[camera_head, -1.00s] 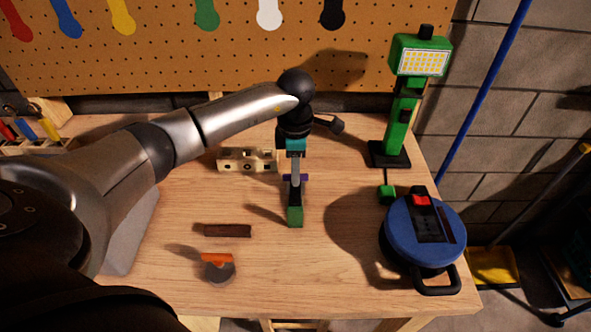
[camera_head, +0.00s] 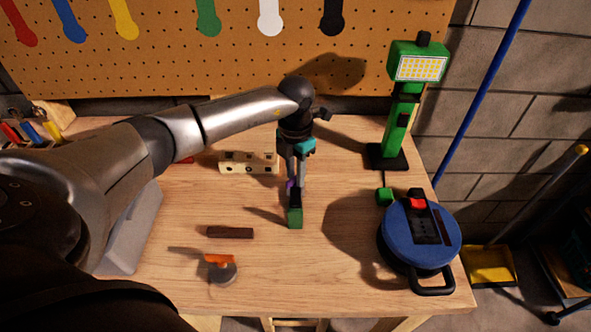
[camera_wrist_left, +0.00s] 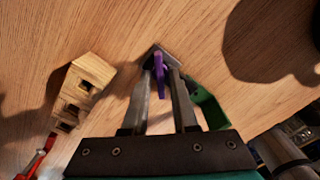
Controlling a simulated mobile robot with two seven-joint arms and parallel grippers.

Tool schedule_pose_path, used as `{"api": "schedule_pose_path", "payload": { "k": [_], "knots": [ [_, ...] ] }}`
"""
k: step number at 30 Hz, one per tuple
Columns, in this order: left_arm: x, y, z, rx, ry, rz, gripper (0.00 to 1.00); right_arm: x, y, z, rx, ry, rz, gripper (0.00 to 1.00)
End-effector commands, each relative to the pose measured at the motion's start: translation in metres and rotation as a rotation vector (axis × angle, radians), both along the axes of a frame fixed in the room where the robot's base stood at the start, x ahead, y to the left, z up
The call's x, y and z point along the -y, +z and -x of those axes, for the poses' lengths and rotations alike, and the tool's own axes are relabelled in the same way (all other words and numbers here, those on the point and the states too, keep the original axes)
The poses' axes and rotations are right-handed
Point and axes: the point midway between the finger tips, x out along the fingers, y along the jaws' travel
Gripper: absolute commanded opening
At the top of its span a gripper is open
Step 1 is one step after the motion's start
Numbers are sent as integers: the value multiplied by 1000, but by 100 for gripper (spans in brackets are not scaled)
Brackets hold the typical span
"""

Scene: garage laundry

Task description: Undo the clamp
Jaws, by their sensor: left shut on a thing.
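The clamp (camera_head: 295,218) stands on the wooden bench, with a green body and a small purple handle (camera_head: 290,187). In the left wrist view the purple handle (camera_wrist_left: 160,68) sits between my fingertips, and the green body (camera_wrist_left: 208,108) is to their right. My left gripper (camera_head: 294,183) reaches down from above and is shut on the purple handle; it also shows in the left wrist view (camera_wrist_left: 161,75). The fingers hide part of the clamp, and I cannot tell how tightly its jaws press. My right gripper is not in view.
A wooden block with holes (camera_head: 249,163) lies left of the clamp. A dark brown bar (camera_head: 230,232) and an orange-topped tool (camera_head: 220,270) lie nearer the front. A green lamp (camera_head: 395,130) and a blue cable reel (camera_head: 430,250) stand at right.

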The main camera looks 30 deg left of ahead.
Motion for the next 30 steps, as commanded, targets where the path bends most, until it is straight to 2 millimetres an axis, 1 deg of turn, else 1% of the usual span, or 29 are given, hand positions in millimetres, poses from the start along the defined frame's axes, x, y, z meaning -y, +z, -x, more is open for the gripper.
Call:
{"api": "schedule_pose_path", "payload": {
  "k": [12, 19, 22, 30],
  "knots": [
    [1, -3, 2, -6, 393, 0, 0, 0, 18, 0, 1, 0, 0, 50],
    [2, -4, 3, -8, 585, 0, 0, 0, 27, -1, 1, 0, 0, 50],
    [2, -5, 3, -9, 634, 0, 0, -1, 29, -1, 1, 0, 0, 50],
    [2, -6, 4, -11, 643, -1, 0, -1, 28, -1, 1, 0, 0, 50]
  ]
}}
